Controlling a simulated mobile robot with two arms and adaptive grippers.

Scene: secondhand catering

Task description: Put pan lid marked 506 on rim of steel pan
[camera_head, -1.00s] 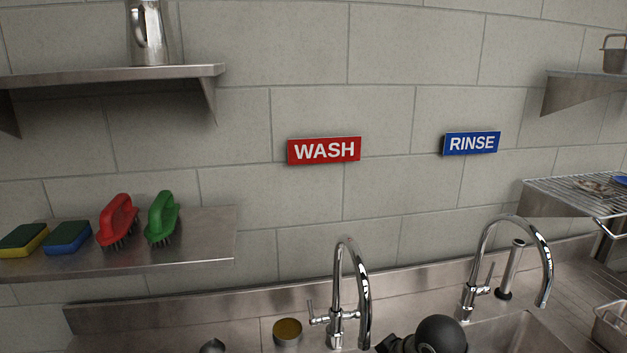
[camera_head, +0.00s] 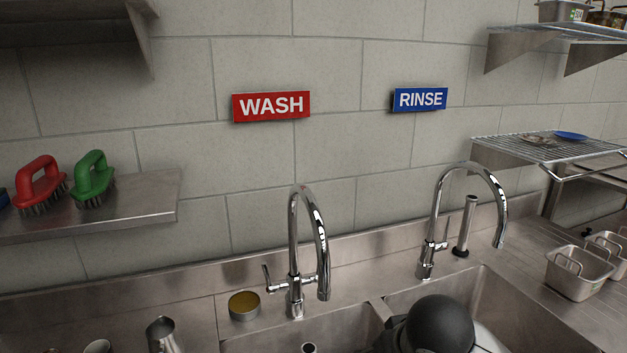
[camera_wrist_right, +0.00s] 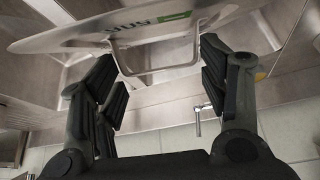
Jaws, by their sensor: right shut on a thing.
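In the right wrist view, a flat steel lid (camera_wrist_right: 75,42) with a green label and dark lettering spans the top. The lettering is too oblique to read as 506. Its wire loop handle (camera_wrist_right: 156,73) lies between the fingers of my right gripper (camera_wrist_right: 158,60), which is shut on it. In the head view, a pale edge (camera_head: 488,338) beside my dark right arm, over the right basin, may be the lid. I cannot identify the steel pan for certain. My left gripper is not in view.
The wash tap (camera_head: 295,260) and rinse tap (camera_head: 428,245) rise behind the two basins. A small yellow-filled tin (camera_head: 244,306) sits left of the wash tap. Steel containers with handles (camera_head: 578,275) stand on the right drainboard. A wire rack (camera_head: 560,148) juts out above it.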

